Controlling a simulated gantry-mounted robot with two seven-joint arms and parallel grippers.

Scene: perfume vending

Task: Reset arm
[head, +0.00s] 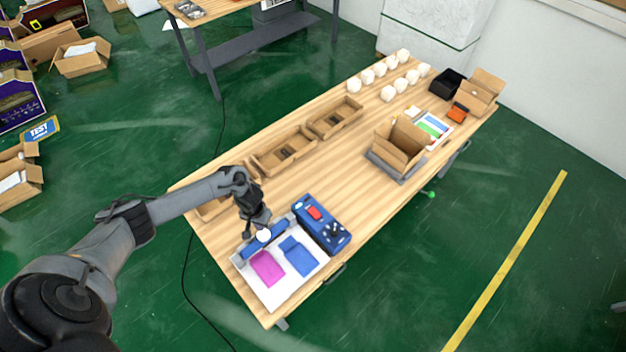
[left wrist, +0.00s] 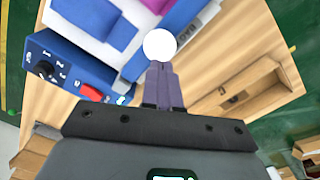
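My left arm reaches in from the left of the head view. Its gripper (head: 258,222) points down at the near end of the table, just above a white round piece (head: 264,236) by a blue bar (head: 262,240). In the left wrist view the fingers (left wrist: 161,68) are side by side with no clear gap. The white round piece (left wrist: 160,45) lies just beyond their tips; I cannot tell whether they touch it. Nothing shows between the fingers. My right gripper is in neither view.
A white board with magenta (head: 267,268) and blue (head: 298,256) pieces lies near a blue control box (head: 321,224). Open trays (head: 285,150), a carton (head: 399,143) and several white pieces (head: 388,93) stand farther along the wooden table (head: 345,190). Bare wood lies between.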

